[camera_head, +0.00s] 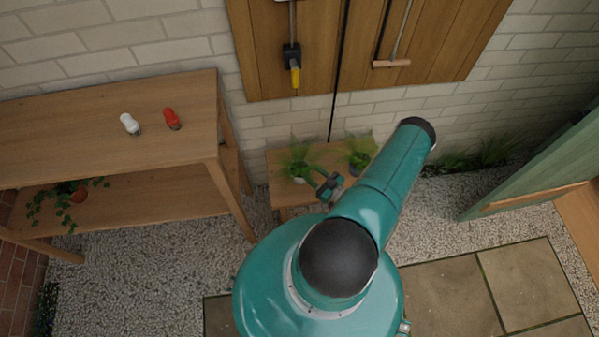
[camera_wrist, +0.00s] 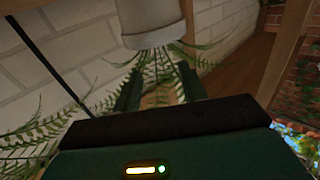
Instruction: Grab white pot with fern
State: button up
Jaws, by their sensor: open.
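A white pot (camera_wrist: 152,22) shows at the top of the wrist view, upside down in that picture, with green fern fronds (camera_wrist: 160,65) hanging toward and around my fingers. My gripper (camera_wrist: 160,78) is open, its two dark green fingers apart, with fronds between and around them. The pot is beyond the fingertips and not between them. In the head view, a fern (camera_head: 298,158) stands on a small wooden bench (camera_head: 284,196), with a bit of pale pot below it. My gripper (camera_head: 329,186) is just right of this fern. A second fern plant (camera_head: 359,158) stands at the right, its pot partly hidden by my arm.
A wooden shelf table (camera_head: 110,120) stands at the left, with a white bottle (camera_head: 130,124) and a red bottle (camera_head: 172,119) on top and a potted ivy (camera_head: 72,192) below. Tools hang on a wooden wall panel (camera_head: 330,40) behind the bench. Gravel (camera_head: 150,275) lies open in front.

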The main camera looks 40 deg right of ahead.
aim_at(300, 165)
jog(key=w, duration=0.7)
jog(key=shift+a+f, duration=0.2)
jog(key=shift+a, duration=0.1)
jog(key=shift+c, duration=0.2)
grip_shut()
